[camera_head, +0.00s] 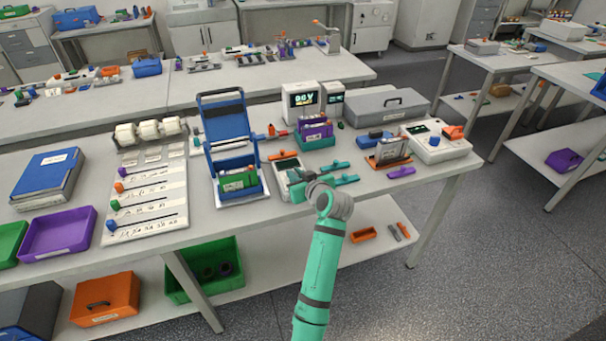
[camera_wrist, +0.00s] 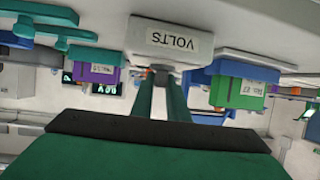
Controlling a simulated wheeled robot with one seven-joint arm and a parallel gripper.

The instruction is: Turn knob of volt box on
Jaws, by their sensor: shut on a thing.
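The volt box (camera_head: 285,165) is a small white box with a dark display on the table, just behind my gripper. In the wrist view it hangs upside down, with its VOLTS label (camera_wrist: 172,40) readable on the near face. My gripper (camera_head: 297,187) reaches in from the front, and its green fingers (camera_wrist: 162,82) extend to the box. The fingers are shut on the box's knob, which is mostly hidden between the tips. A small orange bit shows beside the left fingertip in the wrist view. The knob's setting cannot be read.
A blue rack with a green block (camera_head: 238,181) stands close left of the box. A purple block in a green holder (camera_head: 315,132) is behind it. Teal clips (camera_head: 340,180) lie close on the right. A white box with an orange switch (camera_head: 436,146) stands farther right.

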